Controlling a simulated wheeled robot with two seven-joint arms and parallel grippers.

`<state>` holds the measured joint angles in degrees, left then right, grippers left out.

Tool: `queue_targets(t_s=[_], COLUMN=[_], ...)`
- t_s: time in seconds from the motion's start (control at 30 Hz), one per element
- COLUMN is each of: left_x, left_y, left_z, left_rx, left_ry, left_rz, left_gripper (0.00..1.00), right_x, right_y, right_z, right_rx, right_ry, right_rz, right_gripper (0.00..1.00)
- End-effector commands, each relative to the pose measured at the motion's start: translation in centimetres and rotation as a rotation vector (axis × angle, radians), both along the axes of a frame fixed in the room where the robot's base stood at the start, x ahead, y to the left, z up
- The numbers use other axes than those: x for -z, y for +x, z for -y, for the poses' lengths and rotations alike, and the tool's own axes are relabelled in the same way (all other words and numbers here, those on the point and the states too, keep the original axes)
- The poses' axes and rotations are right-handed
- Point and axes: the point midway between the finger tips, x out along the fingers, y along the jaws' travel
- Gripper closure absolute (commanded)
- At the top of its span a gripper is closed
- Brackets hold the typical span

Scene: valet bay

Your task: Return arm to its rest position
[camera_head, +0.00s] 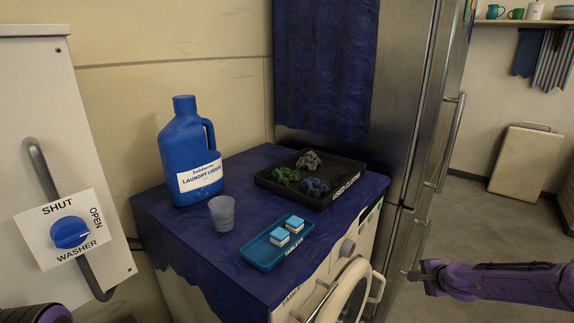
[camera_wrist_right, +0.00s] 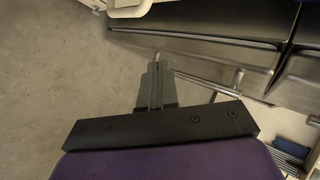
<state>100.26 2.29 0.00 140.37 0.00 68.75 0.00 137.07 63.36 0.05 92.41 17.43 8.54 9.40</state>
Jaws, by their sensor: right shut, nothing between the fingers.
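My right gripper (camera_head: 418,272) comes in from the right in the head view, in front of the steel fridge and to the right of the washer. It also shows in the right wrist view (camera_wrist_right: 157,72), where its fingers are together with nothing between them. It is over open floor. A purple piece of my left arm shows at the bottom left corner of the head view, but the left gripper itself is out of view.
The washer's cloth-covered top (camera_head: 245,165) holds a blue laundry bottle (camera_head: 188,150), a cup (camera_head: 222,213), a tablet tray (camera_head: 262,258) and a black used-cloths tray (camera_head: 262,182). The fridge (camera_head: 400,130) stands behind. A valve panel (camera_head: 62,150) is at left. Floor (camera_head: 490,235) at right is clear.

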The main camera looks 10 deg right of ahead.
Motion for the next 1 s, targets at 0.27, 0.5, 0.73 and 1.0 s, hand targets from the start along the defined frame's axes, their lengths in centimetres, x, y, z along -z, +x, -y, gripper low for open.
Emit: queue_targets(t_s=[0.27, 0.5, 0.73, 1.0], left_x=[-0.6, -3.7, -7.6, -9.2], left_y=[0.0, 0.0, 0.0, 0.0], left_z=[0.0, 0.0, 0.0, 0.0], left_rx=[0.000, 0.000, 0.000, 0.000], left_ry=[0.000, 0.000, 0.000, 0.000], left_rz=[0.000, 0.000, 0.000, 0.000], left_gripper=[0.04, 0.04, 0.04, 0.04], right_x=[0.7, 3.8, 5.2, 5.8], right_y=[-1.9, -10.9, -27.1, -35.2], right_z=[-3.0, -13.9, -21.6, -23.5], right_rx=[0.077, -0.163, -0.598, -0.854], right_ry=[-0.155, -0.468, -0.696, -0.733], right_rz=[-0.049, -0.274, -0.538, -0.685], right_gripper=[1.00, 1.00, 1.00, 1.00])
